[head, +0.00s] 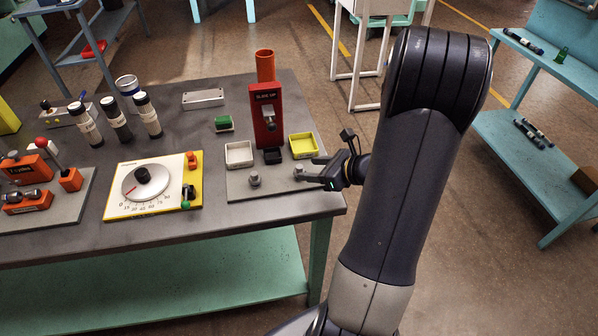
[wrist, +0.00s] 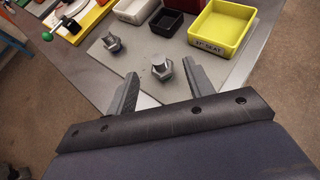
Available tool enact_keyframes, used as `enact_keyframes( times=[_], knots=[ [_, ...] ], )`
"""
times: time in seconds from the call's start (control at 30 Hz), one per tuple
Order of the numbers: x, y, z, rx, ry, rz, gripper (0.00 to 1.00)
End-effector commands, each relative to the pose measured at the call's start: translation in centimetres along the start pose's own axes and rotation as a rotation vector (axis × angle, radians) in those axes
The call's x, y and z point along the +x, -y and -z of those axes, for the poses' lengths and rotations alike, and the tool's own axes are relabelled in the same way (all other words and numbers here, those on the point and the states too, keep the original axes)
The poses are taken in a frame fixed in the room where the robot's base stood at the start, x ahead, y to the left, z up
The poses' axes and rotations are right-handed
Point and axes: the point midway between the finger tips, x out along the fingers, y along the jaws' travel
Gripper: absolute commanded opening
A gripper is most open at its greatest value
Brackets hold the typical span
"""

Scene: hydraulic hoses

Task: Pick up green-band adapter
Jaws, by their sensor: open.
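Two grey hex-headed adapters stand on the grey plate. The right one (wrist: 161,68) is between my gripper's fingertips (wrist: 161,70) in the wrist view, with a gap on either side; its band is too small to read clearly. It also shows in the head view (head: 298,171). The other adapter (wrist: 112,42) stands farther left, outside the fingers, and also shows in the head view (head: 254,178); its band colour cannot be told. My gripper (head: 312,171) is open and empty, reaching in from the right at the plate's edge.
A yellow tray (head: 303,145), a white tray (head: 239,154) and a small black tray (wrist: 166,23) lie behind the adapters. A red press-like stand (head: 265,115) rises behind them. A dial board (head: 153,187) is at left. The bench's right edge is close.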

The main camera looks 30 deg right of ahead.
Motion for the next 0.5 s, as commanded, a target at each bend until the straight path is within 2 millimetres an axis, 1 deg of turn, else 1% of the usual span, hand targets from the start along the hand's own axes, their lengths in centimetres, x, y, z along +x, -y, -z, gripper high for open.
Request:
enact_keyframes(
  times=[0.07, 0.3, 0.4, 0.5],
  knots=[
    [0.7, -0.1, -0.1, 0.000, 0.000, -0.003, 0.50],
    [4.2, -0.1, -0.2, -0.001, 0.000, -0.004, 0.50],
    [4.9, -0.1, -0.2, -0.001, -0.001, -0.003, 0.50],
    [5.1, -0.1, -0.1, -0.001, 0.000, -0.001, 0.50]
  ],
)
